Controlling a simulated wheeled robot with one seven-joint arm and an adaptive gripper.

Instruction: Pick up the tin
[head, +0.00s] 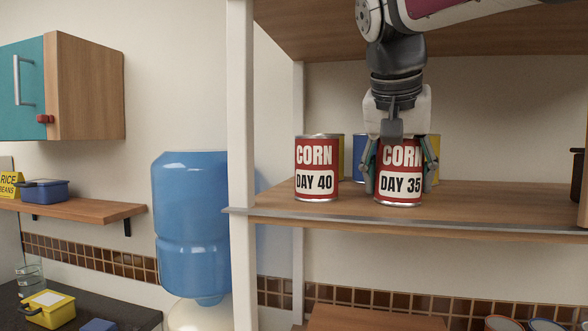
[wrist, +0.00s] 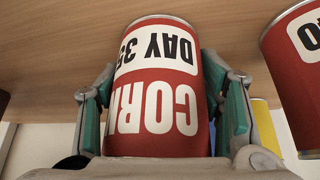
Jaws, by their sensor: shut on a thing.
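A red tin labelled "CORN DAY 35" (head: 399,188) is on the wooden shelf in the head view. My gripper (head: 401,172) comes down over it from above, with one finger on each side, shut on it. In the wrist view the same tin (wrist: 158,90) fills the middle between the teal finger pads of my gripper (wrist: 160,115). I cannot tell whether its base still touches the shelf. A second red tin, "CORN DAY 40" (head: 316,170), stands upright to its left, and shows at the right edge of the wrist view (wrist: 300,85).
Yellow and blue tins (head: 360,160) stand partly hidden behind the red ones. The shelf (head: 500,205) has free room to the right, up to a dark jar (head: 577,172). A white post (head: 240,120) bounds the shelf on the left, with a board above.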

